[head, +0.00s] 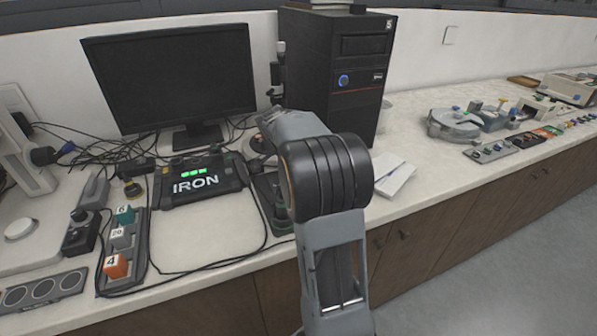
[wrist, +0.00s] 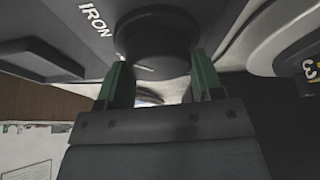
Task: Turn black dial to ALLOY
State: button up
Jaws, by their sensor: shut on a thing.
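In the wrist view the black dial (wrist: 153,32) is round and dark, on a dark grey panel (wrist: 45,52). The white word IRON is printed beside it, to its left. My gripper (wrist: 160,64) has its two green fingers on either side of the dial and is shut on it. A short pale line shows low on the dial between the fingers; I cannot tell if it is a pointer. No ALLOY label is readable. In the head view a dark unit (head: 195,187) shows IRON in large white letters under lit green bars. My arm hides much of the gripper's surroundings there.
A monitor (head: 170,75) and black computer tower (head: 330,75) stand behind. A rack of numbered blocks (head: 122,245) and loose cables lie left. White papers (head: 392,174) lie right of my arm.

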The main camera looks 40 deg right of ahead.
jog(key=m+g, duration=0.1)
jog(key=m, duration=0.3)
jog(key=shift+m+g+y, duration=0.3)
jog(key=shift+g, duration=0.1)
jog(key=shift+m+g+y+p, duration=0.4)
jog(key=shift+m+y+p, duration=0.15)
jog(key=shift+m, duration=0.95)
jog(key=shift+s+m, duration=0.1)
jog(key=shift+m, duration=0.2)
jog(key=o, duration=0.9)
jog(key=p+v, duration=0.3)
jog(key=v, duration=1)
jog(key=shift+w+a+r, duration=0.15)
jog(key=shift+w+r, duration=0.1)
jog(key=shift+r, duration=0.05)
